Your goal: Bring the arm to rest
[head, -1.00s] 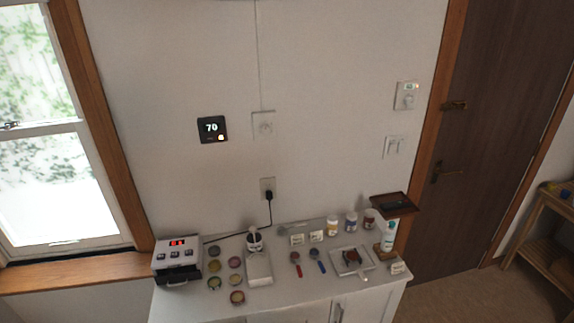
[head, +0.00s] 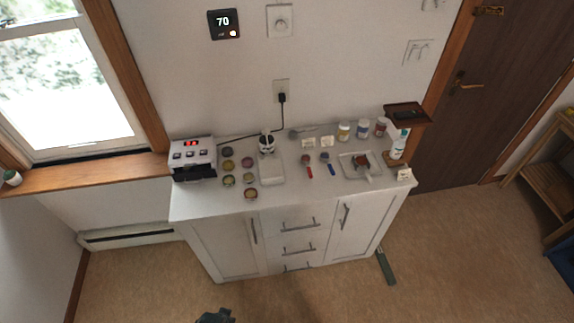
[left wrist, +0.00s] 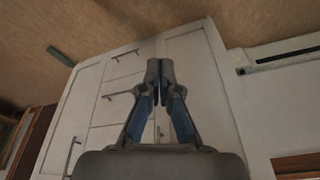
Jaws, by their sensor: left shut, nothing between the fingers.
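My left gripper (left wrist: 160,68) is shut and empty in the left wrist view, its fingertips together in front of the white cabinet (left wrist: 200,80). In the head view a small dark part of my left gripper (head: 215,315) shows at the bottom edge, low in front of the cabinet (head: 222,245) and over the floor. It is apart from the cabinet and touches nothing that I can see. My right gripper is not in either view.
The cabinet top holds a white device (head: 192,158), several round tins (head: 228,166), jars (head: 362,129), a tray (head: 348,168) and a dark raised stand (head: 408,113). A green object (head: 386,266) lies on the floor by the cabinet. The floor in front is clear.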

